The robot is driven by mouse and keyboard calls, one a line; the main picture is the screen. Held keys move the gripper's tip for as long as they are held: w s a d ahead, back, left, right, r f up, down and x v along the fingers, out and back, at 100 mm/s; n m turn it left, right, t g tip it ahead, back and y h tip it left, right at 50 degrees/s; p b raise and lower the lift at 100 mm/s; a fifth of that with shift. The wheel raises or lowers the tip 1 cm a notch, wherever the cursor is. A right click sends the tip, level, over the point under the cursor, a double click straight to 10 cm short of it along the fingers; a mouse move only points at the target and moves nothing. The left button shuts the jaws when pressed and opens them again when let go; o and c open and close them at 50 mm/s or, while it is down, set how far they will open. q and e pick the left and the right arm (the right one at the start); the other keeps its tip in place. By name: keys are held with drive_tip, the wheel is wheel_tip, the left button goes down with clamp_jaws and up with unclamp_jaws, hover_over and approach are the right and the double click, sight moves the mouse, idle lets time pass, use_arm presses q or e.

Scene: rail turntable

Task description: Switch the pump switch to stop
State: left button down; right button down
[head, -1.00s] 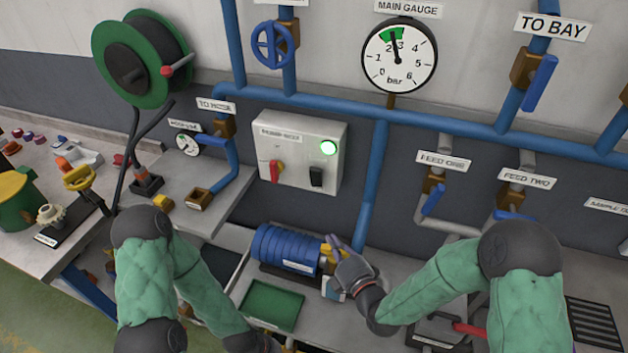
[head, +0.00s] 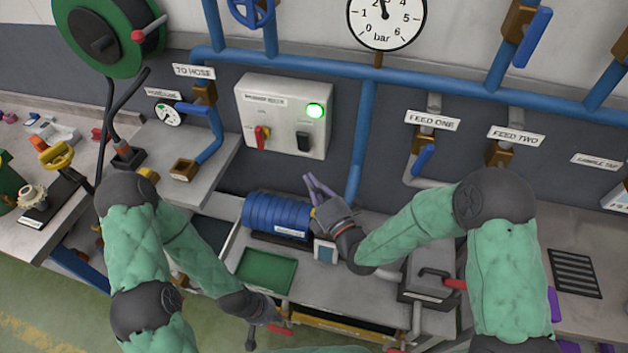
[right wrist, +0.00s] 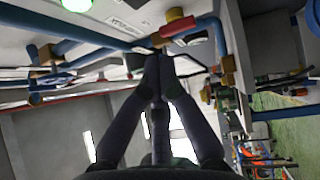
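A pale control box (head: 285,113) hangs on the wall in the head view; its label is too blurred to read. The lamp also shows in the right wrist view (right wrist: 76,5). My right gripper (head: 312,180) is below the black switch, apart from the box. Its fingers meet at the tips in the right wrist view (right wrist: 158,58), with nothing seen between them. My left gripper (head: 262,332) is low, its fingers unclear.
A blue ribbed motor (head: 276,215) and a green tray (head: 266,271) are on the bench below the box. A blue vertical pipe (head: 362,140) runs right of the box. The main gauge (head: 387,18) is above. A bench with a square brown socket (head: 184,169) is at left.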

sight(298, 140)
drive_tip(key=w+a+r, duration=0.1)
drive_tip(key=w+a, duration=0.1)
drive_tip(key=w, duration=0.8)
drive_tip(key=shift+r+b, duration=0.3)
drive_tip(key=shift+r, duration=0.05)
drive_tip(key=shift+w+d+r+m+g+h+p, duration=0.15)
drive_tip(key=shift+w+r+m+g+h+p, duration=0.25)
drive_tip(key=shift+r+m+g, duration=0.15)
drive_tip(key=shift+f, duration=0.25)
